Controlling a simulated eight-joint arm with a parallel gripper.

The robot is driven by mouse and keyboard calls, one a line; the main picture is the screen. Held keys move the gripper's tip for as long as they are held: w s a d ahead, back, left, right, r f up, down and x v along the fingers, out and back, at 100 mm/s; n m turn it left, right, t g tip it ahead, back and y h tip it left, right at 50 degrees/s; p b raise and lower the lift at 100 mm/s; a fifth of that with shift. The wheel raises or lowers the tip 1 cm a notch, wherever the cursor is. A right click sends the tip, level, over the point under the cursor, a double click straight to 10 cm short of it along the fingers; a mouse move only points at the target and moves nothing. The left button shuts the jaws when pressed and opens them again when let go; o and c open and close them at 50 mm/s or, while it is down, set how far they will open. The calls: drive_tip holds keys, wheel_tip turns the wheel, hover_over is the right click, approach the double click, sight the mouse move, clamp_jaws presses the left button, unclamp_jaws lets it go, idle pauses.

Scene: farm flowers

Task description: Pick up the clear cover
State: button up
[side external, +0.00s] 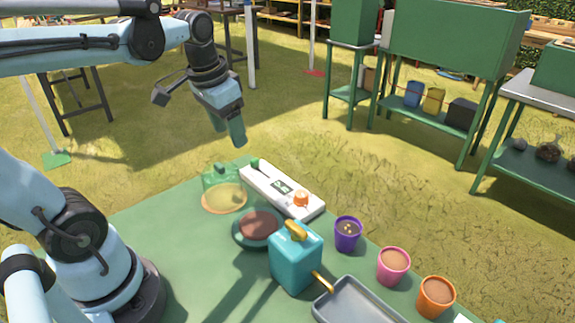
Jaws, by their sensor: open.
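A see-through, green-tinted piece (215,176), which looks like the clear cover, stands near the far left edge of the green table. A round, tan, orange-rimmed disc (226,198) shows at its foot; I cannot tell whether the cover rests on it or behind it. My gripper (229,131) is open, points down and is empty. It hangs in the air above and apart from the cover. Its two green fingers overlap in this view, so the gap between them is hard to see.
A white device (282,189) with a small display lies right of the cover. A soil-filled bowl (260,226), teal watering can (293,262), purple pot (347,236), pink pot (392,267), orange pot (435,297) and grey tray (350,305) stand nearer. The left tabletop (185,245) is clear.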

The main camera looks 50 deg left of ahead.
sight(219, 165)
drive_tip(key=a+r+g, duration=0.3)
drive_tip(key=a, duration=0.2)
drive_tip(key=shift+h, duration=0.3)
drive_tip(key=shift+s+f, duration=0.2)
drive_tip(key=shift+f, duration=2.95)
drive_tip(key=shift+s+f, duration=0.2)
drive_tip(key=shift+f, duration=2.9)
drive_tip(key=shift+c, duration=0.3)
clamp_jaws()
